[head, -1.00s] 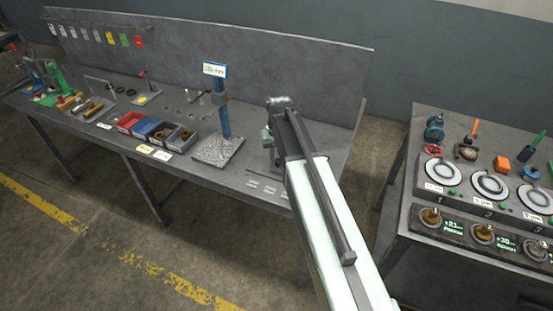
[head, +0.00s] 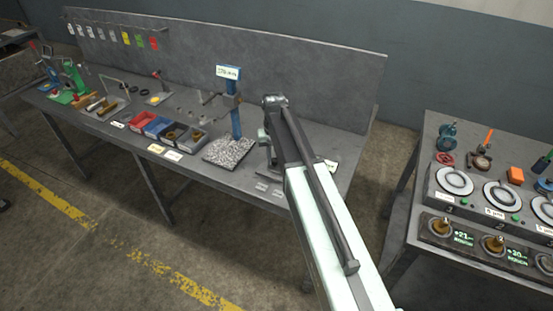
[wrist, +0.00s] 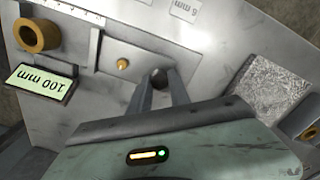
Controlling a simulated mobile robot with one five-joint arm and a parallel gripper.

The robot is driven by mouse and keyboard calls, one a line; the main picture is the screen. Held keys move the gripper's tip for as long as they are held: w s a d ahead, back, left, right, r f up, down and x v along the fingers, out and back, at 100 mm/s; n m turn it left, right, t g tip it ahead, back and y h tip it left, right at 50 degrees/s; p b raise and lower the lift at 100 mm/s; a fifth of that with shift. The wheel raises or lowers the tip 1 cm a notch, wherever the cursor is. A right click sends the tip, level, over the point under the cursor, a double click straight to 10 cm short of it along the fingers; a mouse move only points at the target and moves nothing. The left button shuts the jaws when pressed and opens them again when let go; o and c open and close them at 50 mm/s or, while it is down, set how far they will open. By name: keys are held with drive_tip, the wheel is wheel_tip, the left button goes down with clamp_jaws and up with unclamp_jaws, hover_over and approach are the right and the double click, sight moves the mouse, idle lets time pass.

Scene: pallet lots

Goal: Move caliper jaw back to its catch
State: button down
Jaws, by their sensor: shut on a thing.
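In the wrist view, my gripper (wrist: 160,92) is shut on a small dark round knob (wrist: 159,77), which sits on a pale grey metal plate (wrist: 210,75). I cannot tell for certain whether the knob belongs to the caliper jaw. A small brass pin (wrist: 122,64) stands just left of the knob, apart from the fingers. A brass ring (wrist: 37,36) and a display reading 100 mm (wrist: 41,84) lie farther left. In the head view, my gripper (head: 264,138) is low over the right part of the bench; my arm hides most of the fixture there.
A blue post gauge (head: 235,122) on a speckled stone base (head: 229,151) stands close left of my gripper. Red, blue and grey bins (head: 157,127) are farther left. A second bench with round dials (head: 456,181) stands to the right, across a floor gap.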

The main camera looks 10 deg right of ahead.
drive_tip(key=c, duration=1.2)
unclamp_jaws()
drive_tip(key=shift+w+a, duration=0.15)
drive_tip(key=shift+a, duration=0.15)
drive_tip(key=shift+d, duration=0.1)
drive_tip(key=shift+r+p, duration=0.3)
wheel_tip(320, 180, up, 8)
drive_tip(key=p, duration=0.7)
drive_tip(key=shift+f, duration=0.35)
